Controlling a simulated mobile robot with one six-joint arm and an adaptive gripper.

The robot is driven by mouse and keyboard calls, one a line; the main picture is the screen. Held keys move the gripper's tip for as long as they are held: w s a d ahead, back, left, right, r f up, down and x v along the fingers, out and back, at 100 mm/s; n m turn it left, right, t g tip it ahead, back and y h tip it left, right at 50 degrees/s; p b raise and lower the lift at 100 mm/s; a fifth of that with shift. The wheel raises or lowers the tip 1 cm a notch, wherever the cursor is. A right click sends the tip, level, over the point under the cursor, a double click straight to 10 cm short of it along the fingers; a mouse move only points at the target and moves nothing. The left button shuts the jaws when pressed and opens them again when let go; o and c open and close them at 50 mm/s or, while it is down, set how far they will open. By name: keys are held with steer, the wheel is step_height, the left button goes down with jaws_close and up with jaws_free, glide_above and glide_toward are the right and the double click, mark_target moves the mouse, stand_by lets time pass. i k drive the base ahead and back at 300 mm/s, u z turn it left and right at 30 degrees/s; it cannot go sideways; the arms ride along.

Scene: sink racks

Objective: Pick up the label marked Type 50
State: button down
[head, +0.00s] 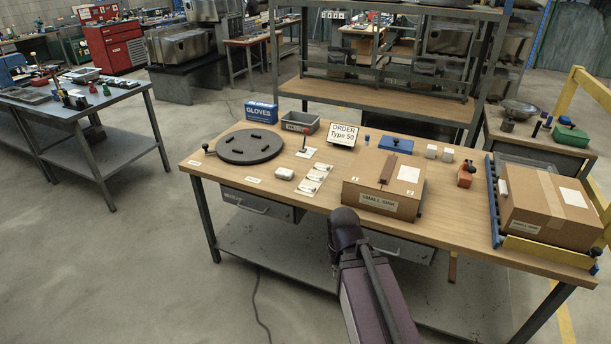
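A white sign reading "ORDER Type 50" (343,134) stands tilted back near the rear edge of the wooden workbench (240,187), left of the blue tray. Small white cards (310,187) with dark items on them lie in a short row on the bench between the round turntable and the cardboard box; their print is too small to read. My arm reaches in from the bottom, its dark joint in front of the bench's front edge. My gripper is not visible.
A closed "SMALL SINK" box (361,199) stands mid-bench; another box (545,207) sits on the right on a blue-railed stand. A black turntable (250,146), a blue gloves box (261,112), a grey bin (299,122) and a blue tray (396,145) also occupy the bench. The left-front floor is clear.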

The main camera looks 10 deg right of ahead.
mark_target(303, 188)
steer(key=z, duration=0.05)
steer(key=i, duration=1.2)
